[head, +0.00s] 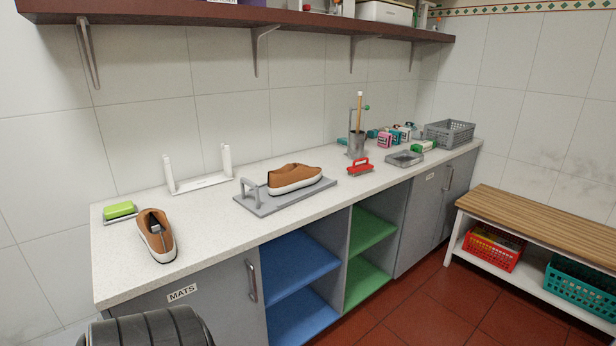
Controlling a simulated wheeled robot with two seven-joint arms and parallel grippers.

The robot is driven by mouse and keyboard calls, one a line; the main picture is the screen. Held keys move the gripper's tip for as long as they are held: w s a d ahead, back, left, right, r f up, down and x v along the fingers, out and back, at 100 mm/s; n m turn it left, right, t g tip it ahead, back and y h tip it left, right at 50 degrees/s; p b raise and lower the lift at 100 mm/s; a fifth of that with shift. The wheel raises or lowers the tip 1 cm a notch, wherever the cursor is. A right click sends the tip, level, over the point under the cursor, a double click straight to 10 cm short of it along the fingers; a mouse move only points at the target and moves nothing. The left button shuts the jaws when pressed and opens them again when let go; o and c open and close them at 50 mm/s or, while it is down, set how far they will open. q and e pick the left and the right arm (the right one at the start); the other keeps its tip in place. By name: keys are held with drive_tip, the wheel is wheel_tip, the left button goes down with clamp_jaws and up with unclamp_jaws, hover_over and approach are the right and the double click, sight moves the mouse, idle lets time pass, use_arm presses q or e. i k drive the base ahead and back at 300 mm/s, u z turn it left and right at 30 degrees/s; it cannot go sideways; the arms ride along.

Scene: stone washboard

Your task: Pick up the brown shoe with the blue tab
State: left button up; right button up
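Two brown shoes with white soles are on the pale speckled counter (215,228) in the head view. One brown shoe (165,243) stands on the bare counter at the left, near the front edge, its opening showing a small grey-blue patch inside. The other brown shoe (296,175) sits side-on on a grey board (268,206) with a grey upright handle. No blue tab shows clearly on either shoe, so I cannot tell for sure which one has it. Neither of my grippers is in view.
A green sponge (119,210) lies left of the near shoe. A white rack (200,183) stands behind. A red-handled brush (359,166), grey tray (404,159) and grey crate (450,132) are farther right. A shelf (250,16) overhangs the back. A wooden bench (540,222) stands right.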

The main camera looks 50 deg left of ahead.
sight(290, 178)
drive_tip(key=i, duration=3.15)
drive_tip(key=u, duration=1.7)
